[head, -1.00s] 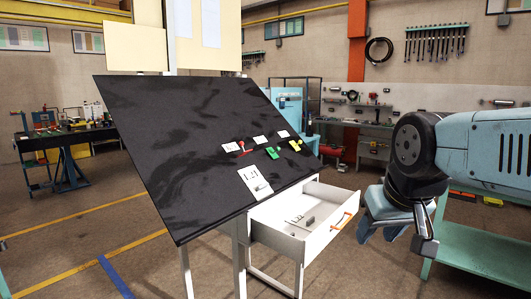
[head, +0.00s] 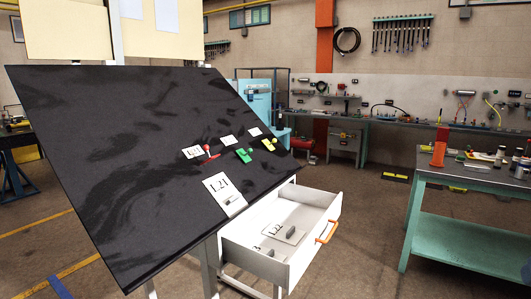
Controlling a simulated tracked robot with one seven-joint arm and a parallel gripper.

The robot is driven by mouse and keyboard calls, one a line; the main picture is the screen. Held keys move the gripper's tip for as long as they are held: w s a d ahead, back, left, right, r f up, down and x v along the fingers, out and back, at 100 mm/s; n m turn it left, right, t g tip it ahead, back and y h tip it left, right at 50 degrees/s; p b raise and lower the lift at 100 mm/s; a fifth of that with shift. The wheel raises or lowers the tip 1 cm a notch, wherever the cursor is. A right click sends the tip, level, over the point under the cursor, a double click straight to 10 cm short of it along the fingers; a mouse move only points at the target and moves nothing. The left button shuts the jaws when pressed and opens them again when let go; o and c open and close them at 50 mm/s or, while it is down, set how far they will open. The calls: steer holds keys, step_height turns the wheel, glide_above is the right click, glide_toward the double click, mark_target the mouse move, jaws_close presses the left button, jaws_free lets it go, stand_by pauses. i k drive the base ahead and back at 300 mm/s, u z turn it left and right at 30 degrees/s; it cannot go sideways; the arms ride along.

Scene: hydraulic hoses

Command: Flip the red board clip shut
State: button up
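The red board clip (head: 211,157) is on the tilted black board (head: 110,140), right of its middle. It sits at the right edge of a small white label (head: 192,153). A round red knob shows above its flat red part; at this size I cannot tell exactly how far the clip is open. A green clip (head: 244,156) and a yellow clip (head: 268,145) sit further right on the board, each by a small white label. My gripper is out of view.
A larger white L21 plate (head: 224,194) lies on the board's lower right. An open white drawer (head: 262,262) with an orange handle (head: 328,231) juts out below, holding labelled plates. A green bench (head: 470,180) with bottles stands right. Floor between drawer and bench is clear.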

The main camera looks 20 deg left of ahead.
mark_target(206, 147)
steer(key=u, duration=0.1)
steer(key=i, duration=0.15)
steer(key=z, duration=1.75)
steer(key=k, duration=2.6)
steer(key=u, duration=1.9)
steer(key=i, duration=0.85)
steer(key=u, duration=0.1)
